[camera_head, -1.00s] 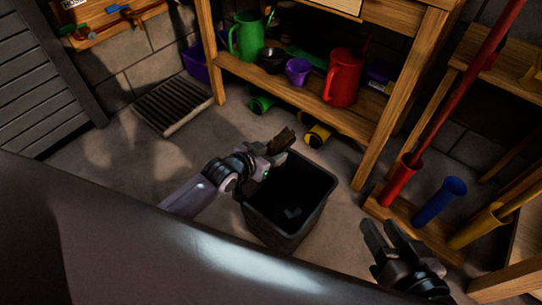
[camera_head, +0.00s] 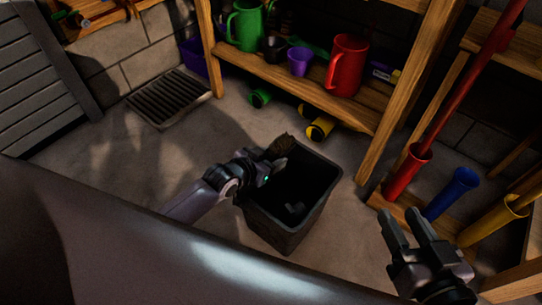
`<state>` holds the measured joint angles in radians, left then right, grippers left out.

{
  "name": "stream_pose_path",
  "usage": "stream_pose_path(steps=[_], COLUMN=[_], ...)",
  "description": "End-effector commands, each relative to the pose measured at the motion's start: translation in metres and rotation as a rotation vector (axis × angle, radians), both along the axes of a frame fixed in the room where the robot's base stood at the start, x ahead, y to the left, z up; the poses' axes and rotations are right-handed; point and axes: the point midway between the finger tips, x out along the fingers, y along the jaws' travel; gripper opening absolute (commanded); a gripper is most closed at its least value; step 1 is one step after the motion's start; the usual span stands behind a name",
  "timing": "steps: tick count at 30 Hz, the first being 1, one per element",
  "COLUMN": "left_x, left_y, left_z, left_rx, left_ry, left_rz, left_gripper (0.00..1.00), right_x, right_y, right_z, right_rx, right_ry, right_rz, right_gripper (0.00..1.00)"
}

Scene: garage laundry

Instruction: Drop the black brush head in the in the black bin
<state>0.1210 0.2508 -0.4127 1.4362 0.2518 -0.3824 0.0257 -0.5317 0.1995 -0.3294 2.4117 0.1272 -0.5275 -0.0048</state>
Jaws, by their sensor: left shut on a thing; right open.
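The black bin (camera_head: 283,227) stands on the floor in the middle of the head view, its open top facing up. My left gripper (camera_head: 276,162) is over the bin's far left rim, shut on a dark brownish-black piece, which looks like the brush head (camera_head: 281,146). The piece sticks up near the rim; whether it touches the bin cannot be told. A small dark grey shape shows inside the bin. My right gripper (camera_head: 408,228) is open and empty, to the right of the bin.
A wooden shelf (camera_head: 290,82) behind the bin holds a green jug (camera_head: 246,28), a purple cup (camera_head: 300,62) and a red jug (camera_head: 346,66). Red, blue (camera_head: 453,192) and yellow tubes stand at the right. A floor grate (camera_head: 168,97) lies at left. Floor left of the bin is clear.

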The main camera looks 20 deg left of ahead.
Motion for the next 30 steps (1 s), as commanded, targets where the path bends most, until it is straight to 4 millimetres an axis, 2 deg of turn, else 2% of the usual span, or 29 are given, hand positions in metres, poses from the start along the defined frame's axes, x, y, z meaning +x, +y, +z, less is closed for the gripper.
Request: stream_pose_path(steps=[4, 5, 7, 19, 30], left_x=[0.000, 0.000, 0.000, -0.006, -0.048], left_y=[0.000, 0.000, 0.000, 0.002, 0.018], left_z=[0.001, 0.001, 0.001, 0.005, 0.031], left_rx=[-0.001, -0.001, -0.001, 0.001, 0.000], left_ry=[-0.002, -0.002, -0.002, 0.002, 0.001], left_rz=[0.000, 0.000, 0.000, 0.000, 0.000], left_gripper=[0.19, 0.58, 0.80, 0.81, 0.81], right_x=[0.000, 0.000, 0.000, -0.001, 0.005], right_y=[0.000, 0.000, 0.000, 0.002, 0.021], right_z=[0.001, 0.001, 0.001, 0.005, 0.003], right_rx=[0.000, 0.000, 0.000, 0.012, 0.118], right_ry=[-0.001, -0.001, -0.001, 0.010, 0.158], right_rz=[0.000, 0.000, 0.000, 0.005, 0.039], right_gripper=[0.43, 0.43, 0.43, 0.43, 0.43])
